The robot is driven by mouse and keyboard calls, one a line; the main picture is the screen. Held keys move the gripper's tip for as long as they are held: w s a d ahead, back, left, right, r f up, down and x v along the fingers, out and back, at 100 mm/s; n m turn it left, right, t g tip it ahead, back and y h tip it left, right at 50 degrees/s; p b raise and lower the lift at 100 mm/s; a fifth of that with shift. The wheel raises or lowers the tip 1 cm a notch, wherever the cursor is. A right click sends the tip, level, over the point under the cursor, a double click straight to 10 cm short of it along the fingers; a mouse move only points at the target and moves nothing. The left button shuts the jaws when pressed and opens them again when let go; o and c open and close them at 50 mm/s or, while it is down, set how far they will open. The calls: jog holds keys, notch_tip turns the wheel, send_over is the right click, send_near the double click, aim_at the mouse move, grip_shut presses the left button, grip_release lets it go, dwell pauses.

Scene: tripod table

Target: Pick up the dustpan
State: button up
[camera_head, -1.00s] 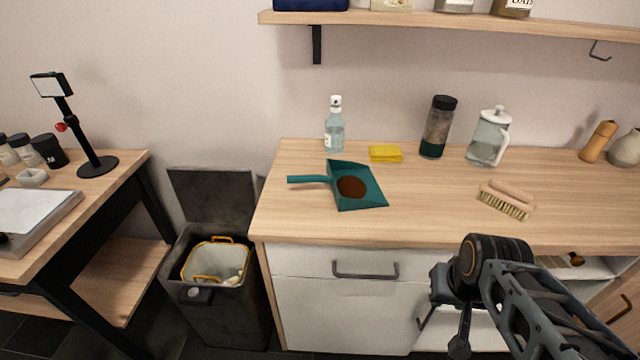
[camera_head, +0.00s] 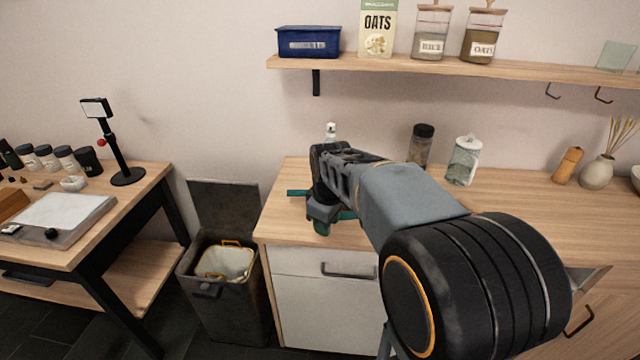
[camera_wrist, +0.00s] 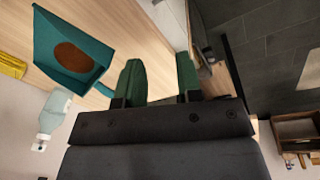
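The teal dustpan (camera_wrist: 48,40) lies on the wooden counter with a brown pile in its pan, at the upper left of the wrist view. In the head view my arm covers most of it; its handle (camera_head: 297,192) shows left of my gripper (camera_head: 320,215). My gripper, also in the wrist view (camera_wrist: 158,72), is over the counter near the handle end. Its two green-padded fingers stand apart with nothing seen between them. In the wrist view, part of the handle seems hidden behind the left finger. I cannot tell whether they touch.
A clear spray bottle (camera_wrist: 52,112) and a yellow sponge (camera_wrist: 11,66) are close to the dustpan. A dark-lidded jar (camera_head: 421,147) and a glass pitcher (camera_head: 463,160) stand at the back. An open bin (camera_head: 226,295) is left of the counter; a shelf (camera_head: 430,68) hangs above.

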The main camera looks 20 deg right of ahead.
jog(key=w+d+r+n+g+p, duration=0.1)
jog(key=w+d+r+n+p, duration=0.55)
jog(key=w+d, duration=0.2)
jog(key=shift+n, duration=0.45)
jog(key=f, duration=0.5)
jog(key=w+f, duration=0.1)
jog(key=f, duration=0.2)
jog(key=shift+d+f+b, duration=0.1)
jog(key=shift+f+b, duration=0.15)
jog(key=shift+b, duration=0.15)
jog(key=shift+s+f, duration=0.2)
jog(key=shift+f, duration=2.85)
jog(key=shift+c, duration=0.5)
grip_shut()
